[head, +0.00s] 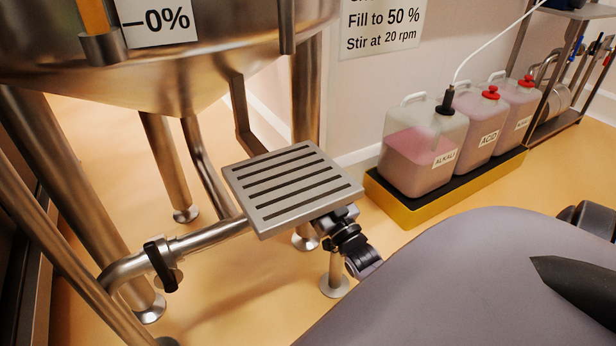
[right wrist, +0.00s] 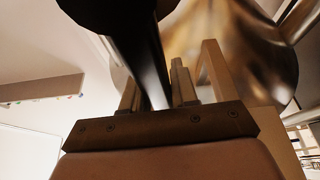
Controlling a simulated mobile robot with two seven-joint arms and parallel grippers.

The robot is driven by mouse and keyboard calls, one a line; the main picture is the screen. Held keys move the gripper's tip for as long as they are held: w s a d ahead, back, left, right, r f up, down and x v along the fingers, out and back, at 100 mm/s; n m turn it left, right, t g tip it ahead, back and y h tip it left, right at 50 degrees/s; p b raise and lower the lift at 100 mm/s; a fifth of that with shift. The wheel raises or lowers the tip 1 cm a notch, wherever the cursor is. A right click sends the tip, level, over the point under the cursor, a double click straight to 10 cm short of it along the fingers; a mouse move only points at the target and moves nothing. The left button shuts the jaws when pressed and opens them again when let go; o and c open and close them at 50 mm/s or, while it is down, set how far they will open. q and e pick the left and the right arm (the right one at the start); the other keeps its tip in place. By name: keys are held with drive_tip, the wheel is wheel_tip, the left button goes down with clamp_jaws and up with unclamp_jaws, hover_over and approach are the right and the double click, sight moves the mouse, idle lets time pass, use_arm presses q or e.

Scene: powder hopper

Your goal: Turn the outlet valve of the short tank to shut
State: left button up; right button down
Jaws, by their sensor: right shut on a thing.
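A shiny metal tank (head: 200,65) with a "–0%" label fills the upper left of the head view. A metal outlet pipe (head: 215,233) runs low beneath it, with a black valve lever (head: 160,264) near its left bend. No gripper touches that lever in the head view. In the right wrist view my right gripper (right wrist: 158,92) is shut on a black bar (right wrist: 140,45) that comes down from a wide dark shape. A curved shiny surface (right wrist: 250,55) lies behind it at right. I cannot tell which part the bar belongs to. My left gripper is out of view.
Tank legs (head: 165,165) stand around the pipe. Jugs (head: 425,145) sit on a yellow-edged tray (head: 405,208) by the wall. Orange floor (head: 235,300) is free in front.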

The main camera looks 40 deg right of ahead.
use_arm(q)
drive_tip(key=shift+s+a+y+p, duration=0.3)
drive_tip(key=shift+p, duration=0.1)
use_arm(e)
drive_tip(key=shift+s+d+m+g+h, duration=0.1)
drive_tip(key=shift+d+m+g+h, duration=0.1)
drive_tip(key=shift+d+m+h, duration=0.5)
drive_tip(key=shift+s+d+m+g+h, duration=0.1)
drive_tip(key=shift+d+m+g+h, duration=0.15)
drive_tip(key=shift+m, duration=0.75)
drive_tip(key=shift+d, duration=0.15)
drive_tip(key=c, duration=1)
unclamp_jaws()
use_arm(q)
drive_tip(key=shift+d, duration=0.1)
use_arm(e)
drive_tip(key=shift+o, duration=0.2)
drive_tip(key=shift+s+d, duration=0.1)
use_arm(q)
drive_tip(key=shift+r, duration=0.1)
